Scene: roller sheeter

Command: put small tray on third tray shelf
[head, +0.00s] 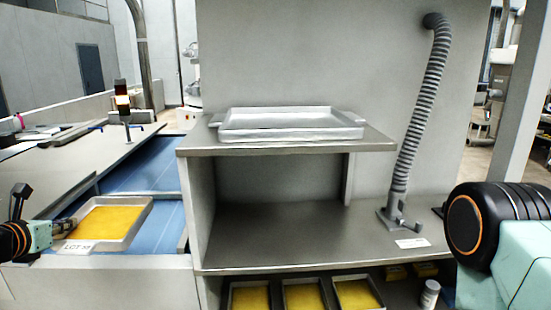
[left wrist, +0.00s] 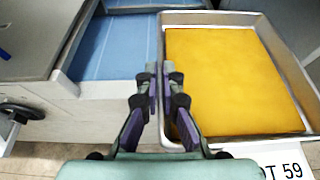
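The small tray (head: 137,228) is a shallow metal pan with a yellow sheet in it and a white LOT label on its front. It is at the left of the head view, over the blue conveyor. My left gripper (head: 66,229) is at its left side. In the left wrist view, the fingers of my left gripper (left wrist: 159,72) are close together, with the rim of the small tray (left wrist: 299,62) between them. Under the counter, a low shelf (head: 312,269) holds several similar trays with yellow sheets. My right gripper is out of view.
A wider empty metal tray (head: 290,133) sits on the upper shelf (head: 375,142). A grey flexible hose (head: 420,105) stands at the counter's right. A white canister (head: 430,293) is at the lower right. The middle of the counter (head: 300,232) is clear.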

